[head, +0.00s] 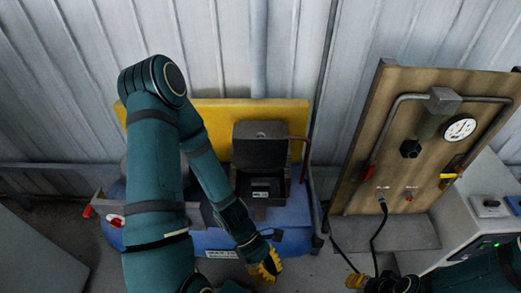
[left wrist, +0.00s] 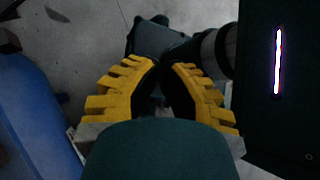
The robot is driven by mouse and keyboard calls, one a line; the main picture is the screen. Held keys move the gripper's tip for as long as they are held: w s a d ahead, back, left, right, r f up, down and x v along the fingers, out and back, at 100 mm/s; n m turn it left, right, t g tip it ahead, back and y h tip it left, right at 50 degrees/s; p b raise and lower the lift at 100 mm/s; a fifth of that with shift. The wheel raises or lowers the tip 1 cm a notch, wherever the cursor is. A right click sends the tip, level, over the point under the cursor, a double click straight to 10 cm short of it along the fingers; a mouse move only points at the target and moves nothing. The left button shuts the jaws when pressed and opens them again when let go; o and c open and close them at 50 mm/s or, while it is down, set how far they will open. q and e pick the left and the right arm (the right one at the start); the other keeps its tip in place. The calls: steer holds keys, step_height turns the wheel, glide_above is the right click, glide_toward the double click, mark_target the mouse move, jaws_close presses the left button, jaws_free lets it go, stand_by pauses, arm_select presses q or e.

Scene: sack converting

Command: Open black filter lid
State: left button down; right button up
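The black filter box (head: 266,190) stands on the blue machine in the head view. Its black lid (head: 262,146) is tilted up at the back, and a small pale label shows inside the box. My left gripper (head: 268,268) is below and in front of the box, apart from the lid. In the left wrist view its yellow fingers (left wrist: 164,66) converge with their tips close together, and nothing shows held between them. My right gripper (head: 357,281) shows only as a yellow tip at the bottom edge; its opening cannot be made out.
The blue machine (head: 218,240) has a yellow back panel (head: 219,111). A wooden board (head: 386,130) with a gauge (head: 460,130) and pipes stands to the right. Black cables (head: 375,238) hang below it. A grey cabinet (head: 457,225) stands at far right.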

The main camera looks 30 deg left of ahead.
arm_select(q)
steer(key=w+r+n+t+h, duration=0.4)
steer(key=r+n, duration=0.1)
steer(key=n, duration=0.5)
steer(key=n+t+y+b, duration=0.4)
steer(key=n+t+y, duration=0.5)
steer(key=n+t, duration=0.95)
glide_toward(268, 144)
steer(key=w+d+r+n+g, duration=0.2)
steer(key=d+n+g, duration=0.1)
steer(key=w, duration=0.1)
steer(key=w+a, duration=0.1)
steer(key=shift+w+t, duration=0.25)
steer(key=shift+w, duration=0.05)
steer(key=shift+w+a+b, duration=0.35)
steer(key=shift+w+a, duration=0.05)
steer(key=shift+w, duration=0.25)
